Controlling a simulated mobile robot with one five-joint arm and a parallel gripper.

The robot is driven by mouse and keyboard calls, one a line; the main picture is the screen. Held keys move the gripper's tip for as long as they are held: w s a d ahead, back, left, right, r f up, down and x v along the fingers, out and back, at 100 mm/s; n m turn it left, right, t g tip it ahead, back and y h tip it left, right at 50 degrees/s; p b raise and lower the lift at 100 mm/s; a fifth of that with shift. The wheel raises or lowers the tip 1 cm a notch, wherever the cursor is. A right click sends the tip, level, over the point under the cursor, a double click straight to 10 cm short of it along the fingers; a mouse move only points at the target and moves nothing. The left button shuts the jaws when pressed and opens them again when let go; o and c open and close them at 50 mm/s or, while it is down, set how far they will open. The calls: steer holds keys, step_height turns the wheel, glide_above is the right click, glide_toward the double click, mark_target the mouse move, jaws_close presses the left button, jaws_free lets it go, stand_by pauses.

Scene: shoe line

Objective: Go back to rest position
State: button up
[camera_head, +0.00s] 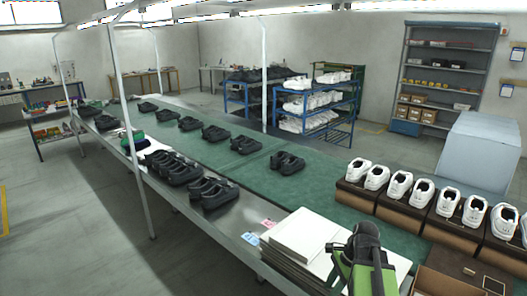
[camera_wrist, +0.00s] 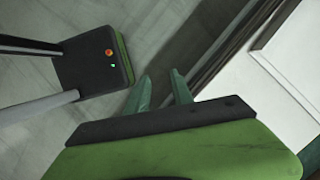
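My gripper (camera_wrist: 160,84) shows in the wrist view with two green fingers apart and nothing between them. It points down over the grey floor, beside the dark edge of the line. In the head view my green and black arm (camera_head: 367,265) is at the lower right, in front of the stack of white sheets (camera_head: 300,234). The fingertips are hard to make out there. A pale flat surface with a raised edge (camera_wrist: 294,50) lies to the right of the fingers in the wrist view.
The green conveyor (camera_head: 235,160) carries black shoes (camera_head: 287,163). White shoes (camera_head: 422,190) stand on brown boxes (camera_head: 399,212) at the right. An open carton (camera_head: 445,285) is near my arm. Shoe racks (camera_head: 317,108) stand behind. The floor at left (camera_head: 75,220) is clear.

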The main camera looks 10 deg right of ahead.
steer(key=w+a+f+n+h, duration=0.1)
steer(key=w+a+n+h, duration=0.1)
steer(key=a+n, duration=1.6)
steer(key=shift+h, duration=0.7)
